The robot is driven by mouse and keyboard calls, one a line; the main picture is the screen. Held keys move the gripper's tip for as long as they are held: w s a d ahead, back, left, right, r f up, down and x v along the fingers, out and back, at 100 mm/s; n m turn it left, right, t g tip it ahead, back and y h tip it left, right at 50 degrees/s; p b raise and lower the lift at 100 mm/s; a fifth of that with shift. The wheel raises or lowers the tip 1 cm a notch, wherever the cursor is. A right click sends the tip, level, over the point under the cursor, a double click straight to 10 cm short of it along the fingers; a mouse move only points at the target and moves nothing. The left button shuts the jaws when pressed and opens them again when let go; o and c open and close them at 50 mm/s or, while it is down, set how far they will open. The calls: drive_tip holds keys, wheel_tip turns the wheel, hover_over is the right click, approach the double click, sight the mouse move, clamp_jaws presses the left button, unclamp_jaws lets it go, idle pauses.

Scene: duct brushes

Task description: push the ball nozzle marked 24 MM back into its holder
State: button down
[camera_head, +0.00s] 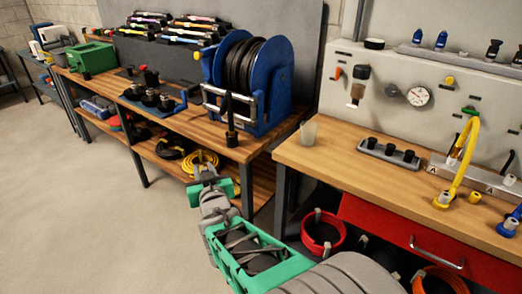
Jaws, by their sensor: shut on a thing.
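I cannot read a 24 MM mark anywhere, so I cannot tell which piece is the ball nozzle. Blue nozzle-like pieces (441,40) and black ones (493,49) stand on the shelf at the upper right. My gripper (206,173), at the end of my green and grey arm, is in front of the left bench's edge, low in the gap beside the right bench. It is small and partly hidden by my wrist. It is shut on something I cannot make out.
A blue hose reel (250,75) and a black upright piece (231,138) stand on the left bench (190,122). A cup (308,132) and a yellow hose (462,165) are on the right bench (325,160). A red drawer (400,232) is below. Open floor lies left.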

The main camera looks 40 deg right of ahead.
drive_tip(key=a+f+n+t+y, duration=0.1)
drive_tip(key=a+f+n+y, duration=0.1)
drive_tip(key=a, duration=0.7)
drive_tip(key=w+a+f+n+y, duration=0.1)
drive_tip(key=a+n+y, duration=0.2)
drive_tip(key=a, duration=0.6)
drive_tip(key=shift+w+a+f+t+y, duration=0.3)
drive_tip(key=shift+f+t+y, duration=0.1)
drive_tip(key=shift+y, duration=0.5)
